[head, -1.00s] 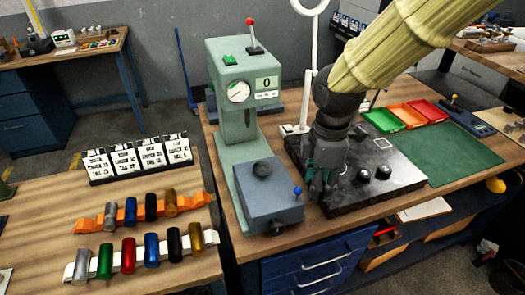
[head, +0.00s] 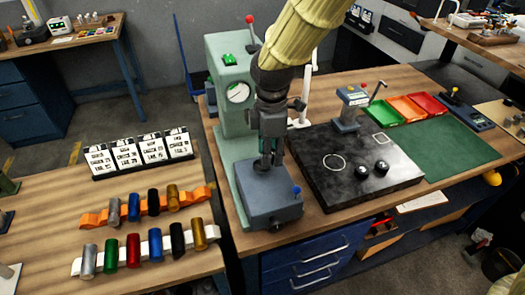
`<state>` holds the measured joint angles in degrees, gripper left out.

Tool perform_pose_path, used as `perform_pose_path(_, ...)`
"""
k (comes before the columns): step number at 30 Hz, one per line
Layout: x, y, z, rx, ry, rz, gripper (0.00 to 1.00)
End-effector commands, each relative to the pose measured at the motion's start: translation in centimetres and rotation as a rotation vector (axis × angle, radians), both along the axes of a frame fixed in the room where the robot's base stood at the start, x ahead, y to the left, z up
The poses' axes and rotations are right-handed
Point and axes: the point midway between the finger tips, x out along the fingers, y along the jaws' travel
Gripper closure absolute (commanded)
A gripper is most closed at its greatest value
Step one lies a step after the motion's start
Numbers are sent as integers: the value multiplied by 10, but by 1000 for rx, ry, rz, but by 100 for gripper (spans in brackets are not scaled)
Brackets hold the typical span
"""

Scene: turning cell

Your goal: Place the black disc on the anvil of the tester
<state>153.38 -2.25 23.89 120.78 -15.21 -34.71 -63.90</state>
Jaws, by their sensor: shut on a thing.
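The tester (head: 229,115) is a pale green column machine with a round dial and a red-knobbed lever. A blue-grey block (head: 270,198) stands at the front of its base. My gripper (head: 265,168) points down right over the top of this block and hides the round dark anvil there. Its fingers are shut on the black disc, which is mostly hidden between them. I cannot tell whether the disc touches the anvil.
A black surface plate (head: 340,190) to the right carries an empty white circle, two black knobs (head: 371,169) and a small gauge (head: 349,105). A rack of coloured cylinders (head: 155,245) lies left. A blue knob (head: 296,190) stands at the block's right edge.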

Motion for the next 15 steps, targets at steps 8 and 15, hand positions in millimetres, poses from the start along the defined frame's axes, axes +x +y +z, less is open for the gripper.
perform_pose_path(8,14,15,-1,-1,-1,0,92)
perform_pose_path(15,17,20,-17,-2,3,0,92)
